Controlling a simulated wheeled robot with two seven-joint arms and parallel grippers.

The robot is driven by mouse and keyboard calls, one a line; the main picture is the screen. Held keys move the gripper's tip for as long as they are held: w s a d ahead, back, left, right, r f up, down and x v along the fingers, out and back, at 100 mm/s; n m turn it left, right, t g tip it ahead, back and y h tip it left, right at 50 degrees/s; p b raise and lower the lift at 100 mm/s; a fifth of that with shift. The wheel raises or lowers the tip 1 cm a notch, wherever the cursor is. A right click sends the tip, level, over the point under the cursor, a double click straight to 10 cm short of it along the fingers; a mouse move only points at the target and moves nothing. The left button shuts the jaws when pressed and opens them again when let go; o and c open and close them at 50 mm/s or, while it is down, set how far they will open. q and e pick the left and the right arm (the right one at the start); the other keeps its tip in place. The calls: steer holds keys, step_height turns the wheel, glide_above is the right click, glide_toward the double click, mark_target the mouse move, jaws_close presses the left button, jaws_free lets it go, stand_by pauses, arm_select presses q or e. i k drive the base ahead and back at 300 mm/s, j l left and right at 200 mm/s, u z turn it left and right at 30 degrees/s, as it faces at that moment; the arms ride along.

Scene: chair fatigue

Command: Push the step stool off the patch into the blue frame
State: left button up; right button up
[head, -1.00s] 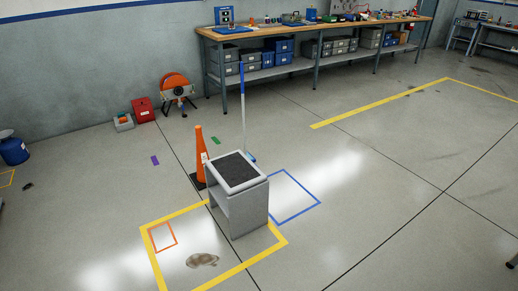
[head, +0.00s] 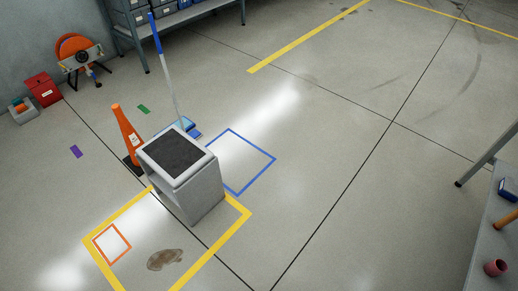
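The step stool (head: 203,196) is light grey with a dark top pad. It stands upright across the far edge of the yellow-outlined patch (head: 232,227), with part of its base inside that outline. The blue frame (head: 263,171) is a taped outline on the floor just right of and behind the stool. Its left part is hidden by the stool, and the floor inside that shows is bare. Neither of my grippers is in view.
An orange cone (head: 127,133) stands close behind the stool on the left, beside a blue-and-white pole (head: 166,75). A smaller orange outline (head: 112,244) and a brown stain (head: 165,260) lie inside the yellow patch. A grey table (head: 487,236) stands at the right. Open floor lies between.

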mark_target(176, 165)
steer(key=i+l+z, duration=0.1)
steer(key=i, duration=0.35)
steer(key=i+l, duration=0.15)
steer(key=i, duration=0.25)
steer(key=i+l+u, duration=0.2)
steer(key=i+u, duration=0.25)
steer(key=i+l+u, duration=0.2)
steer(key=l+u, duration=0.25)
steer(key=i+l+u, duration=0.25)
steer(key=u, duration=0.2)
steer(key=i+l+u, duration=0.15)
steer(key=l, duration=0.2)
steer(key=i+l+u, duration=0.2)
steer(key=l, duration=0.15)
steer(key=k, duration=0.1)
